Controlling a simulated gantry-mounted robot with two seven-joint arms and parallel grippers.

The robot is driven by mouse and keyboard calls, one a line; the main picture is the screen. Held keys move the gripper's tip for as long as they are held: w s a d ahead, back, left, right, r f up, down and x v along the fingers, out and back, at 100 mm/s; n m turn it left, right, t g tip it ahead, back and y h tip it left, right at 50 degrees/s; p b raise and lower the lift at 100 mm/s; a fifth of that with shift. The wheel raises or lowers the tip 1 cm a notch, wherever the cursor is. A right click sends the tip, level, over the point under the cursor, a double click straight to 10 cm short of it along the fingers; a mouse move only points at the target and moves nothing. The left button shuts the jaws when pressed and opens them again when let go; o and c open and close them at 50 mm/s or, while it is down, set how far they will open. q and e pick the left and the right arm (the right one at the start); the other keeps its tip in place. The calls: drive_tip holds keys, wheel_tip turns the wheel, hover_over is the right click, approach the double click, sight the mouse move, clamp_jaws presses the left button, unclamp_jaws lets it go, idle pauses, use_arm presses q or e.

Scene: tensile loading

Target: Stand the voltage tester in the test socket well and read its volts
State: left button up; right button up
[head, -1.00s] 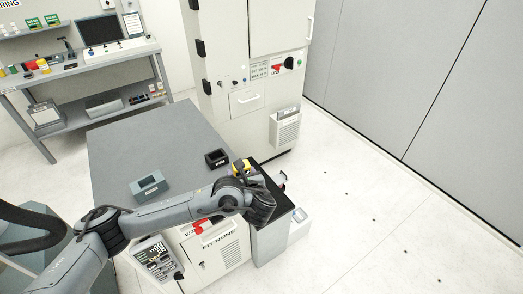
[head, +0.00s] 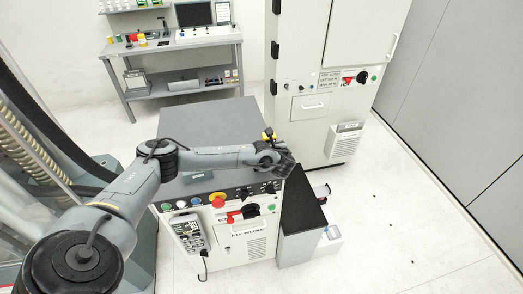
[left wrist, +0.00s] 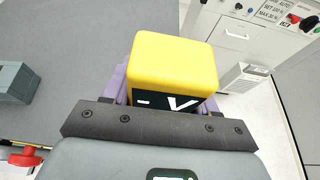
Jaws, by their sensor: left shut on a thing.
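The voltage tester is a yellow block with a dark face bearing a white "V" (left wrist: 172,68). It is between the purple-padded fingers of my left gripper (left wrist: 168,92), which is shut on it. In the head view only a little of the yellow tester (head: 268,134) shows past my left gripper (head: 269,145), over the grey bench top. A grey block (left wrist: 14,88) is at the left edge of the left wrist view; whether it is the test socket well I cannot tell. No reading is legible. My right gripper is not in view.
The grey bench top (head: 210,118) is mostly clear behind my arm. Below its front edge is a panel with a red-and-yellow button (head: 218,199) and knobs. A tall white cabinet (head: 315,110) stands behind right. A shelf bench (head: 170,48) stands at the back.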

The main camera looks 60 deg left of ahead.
use_arm(q)
drive_tip(key=a+f, duration=0.1)
drive_tip(key=f, duration=0.1)
drive_tip(key=a+f, duration=0.1)
drive_tip(key=f, duration=0.1)
drive_tip(key=a+f, duration=0.2)
drive_tip(key=shift+s+p, duration=0.2)
drive_tip(key=shift+p, duration=0.15)
drive_tip(key=shift+f, duration=0.25)
drive_tip(key=shift+f, duration=0.1)
drive_tip(key=o, duration=1.2)
